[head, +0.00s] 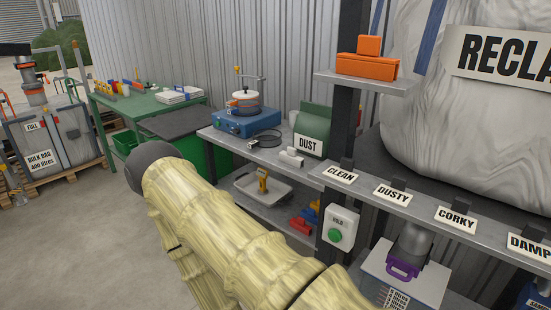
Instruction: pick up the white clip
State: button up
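A small white piece (291,157), which looks like the white clip, lies on the grey bench (237,142), left of the green bin with the DUST label. It is small in this view, so I cannot be sure of its exact shape. My arm, in a pale yellow ribbed sleeve, crosses the foreground from the lower right up to a dark rounded joint. My gripper is not in view. Nothing shows touching the white piece.
A dark cable or ring (264,140) and a blue machine (246,121) are on the bench left of the white piece. The green DUST bin (313,129) stands behind it. A dark post (344,110) and labelled shelf edge are at right.

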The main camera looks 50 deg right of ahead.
aim_at(290, 157)
jog(key=u, duration=0.1)
jog(key=i, duration=0.9)
jog(key=z, duration=0.85)
jog(key=i, duration=0.7)
jog(key=z, duration=0.85)
